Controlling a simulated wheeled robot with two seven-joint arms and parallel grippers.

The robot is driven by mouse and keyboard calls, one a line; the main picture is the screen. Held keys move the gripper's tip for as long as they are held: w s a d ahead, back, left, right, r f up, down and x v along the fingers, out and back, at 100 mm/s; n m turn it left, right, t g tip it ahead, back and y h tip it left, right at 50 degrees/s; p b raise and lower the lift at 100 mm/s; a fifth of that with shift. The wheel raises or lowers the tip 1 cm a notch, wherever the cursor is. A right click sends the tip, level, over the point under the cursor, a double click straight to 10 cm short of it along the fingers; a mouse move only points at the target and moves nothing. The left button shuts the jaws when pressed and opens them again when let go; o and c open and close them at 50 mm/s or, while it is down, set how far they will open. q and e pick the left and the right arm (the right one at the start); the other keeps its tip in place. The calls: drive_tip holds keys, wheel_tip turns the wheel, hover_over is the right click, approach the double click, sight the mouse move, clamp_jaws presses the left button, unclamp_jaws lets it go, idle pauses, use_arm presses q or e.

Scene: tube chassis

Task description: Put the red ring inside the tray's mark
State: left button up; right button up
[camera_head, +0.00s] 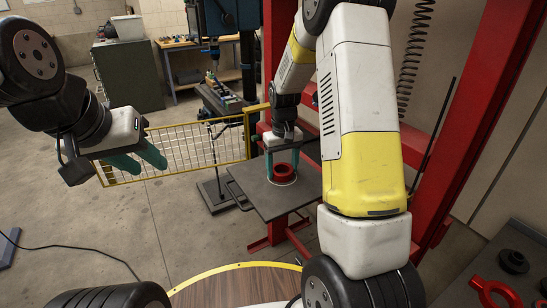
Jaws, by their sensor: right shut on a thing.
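The red ring (285,172) is between the teal fingers of my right gripper (283,168), which is shut on it. The ring is over the dark flat tray (260,203), at the tray's far right part. Part of a pale round mark (283,183) shows on the tray around the ring's near edge. The ring appears within the mark, low over or on the tray; I cannot tell if it touches. My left gripper (150,168) is empty, away to the left, with its teal fingers apart.
A red frame (475,90) stands behind and right of the tray. A yellow-edged mesh panel (195,148) is left of it. A dark surface at bottom right holds a red part (495,291) and a black ring-shaped part (513,262). The floor at left is mostly free.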

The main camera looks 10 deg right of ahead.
drive_tip(key=o, duration=1.5)
drive_tip(key=shift+f, duration=0.1)
drive_tip(key=shift+o, duration=0.2)
wheel_tip(320, 180, up, 12)
drive_tip(key=shift+r, duration=0.2)
